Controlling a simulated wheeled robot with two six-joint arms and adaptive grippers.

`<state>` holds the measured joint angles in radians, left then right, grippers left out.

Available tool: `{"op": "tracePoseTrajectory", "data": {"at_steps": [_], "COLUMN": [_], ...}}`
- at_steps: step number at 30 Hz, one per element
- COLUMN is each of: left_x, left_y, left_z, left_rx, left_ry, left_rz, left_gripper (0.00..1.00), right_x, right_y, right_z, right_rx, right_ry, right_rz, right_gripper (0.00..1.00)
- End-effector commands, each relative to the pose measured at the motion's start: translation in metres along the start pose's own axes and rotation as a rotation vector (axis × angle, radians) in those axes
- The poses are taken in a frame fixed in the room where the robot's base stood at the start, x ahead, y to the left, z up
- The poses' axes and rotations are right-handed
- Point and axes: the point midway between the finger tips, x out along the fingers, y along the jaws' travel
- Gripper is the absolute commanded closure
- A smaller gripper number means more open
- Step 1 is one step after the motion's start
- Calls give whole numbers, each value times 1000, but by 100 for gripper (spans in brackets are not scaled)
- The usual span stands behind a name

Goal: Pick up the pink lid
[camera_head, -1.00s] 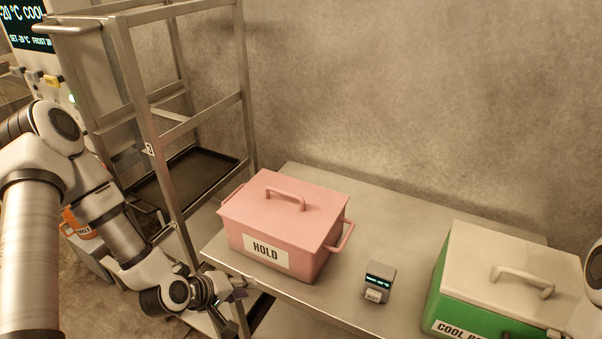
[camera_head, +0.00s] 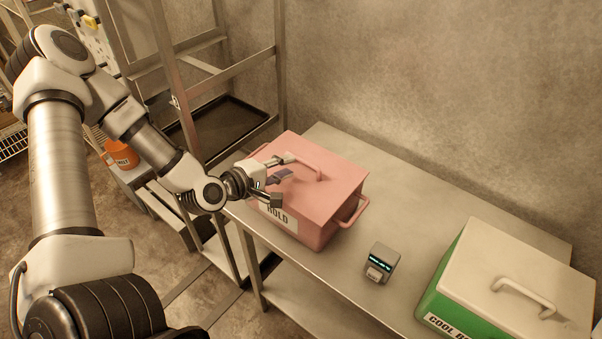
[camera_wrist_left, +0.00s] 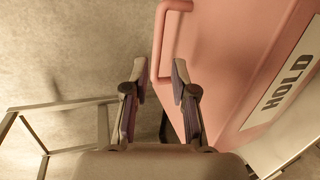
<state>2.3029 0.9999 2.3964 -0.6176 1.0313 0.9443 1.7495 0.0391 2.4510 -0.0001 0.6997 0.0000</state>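The pink lid (camera_head: 340,180) sits on the pink box (camera_head: 328,233) labelled HOLD, near the left end of the steel table. Its raised bar handle (camera_head: 309,163) is partly hidden behind my left gripper (camera_head: 284,180). My left gripper is open and empty, above the lid's left front part. In the left wrist view, the lid (camera_wrist_left: 215,50) fills the upper right. The lower end of its handle (camera_wrist_left: 159,45) appears between the open fingertips (camera_wrist_left: 160,85). I cannot tell how close they are in depth. My right gripper is not in view.
A small grey display device (camera_head: 382,262) stands right of the pink box. A green box (camera_head: 433,305) with a white lid (camera_head: 530,265) is at the right. A metal rack (camera_head: 172,100) stands at the left. The steel table (camera_head: 440,190) is clear behind the display.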

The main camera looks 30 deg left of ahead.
Motion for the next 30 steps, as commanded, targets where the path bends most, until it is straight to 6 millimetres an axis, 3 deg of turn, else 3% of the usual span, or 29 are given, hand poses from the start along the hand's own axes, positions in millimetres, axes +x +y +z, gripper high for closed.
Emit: {"op": "tracePoseTrajectory", "data": {"at_steps": [12, 19, 20, 22, 30], "left_x": [49, 51, 51, 51, 51], "left_y": [4, 3, 3, 3, 3], "left_z": [0, 0, 0, 0, 0], "left_rx": [5, 0, 0, 0, 0], "left_ry": [-1, -1, -1, -1, -1], "left_rz": [-2, 0, -1, -1, -1], "left_gripper": [74, 74, 77, 100, 100], "right_x": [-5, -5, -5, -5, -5], "right_y": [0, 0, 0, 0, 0], "right_z": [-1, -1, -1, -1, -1], "right_rx": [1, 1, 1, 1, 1], "right_ry": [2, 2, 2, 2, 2], "right_rz": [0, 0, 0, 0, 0], "right_gripper": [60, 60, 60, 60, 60]}}
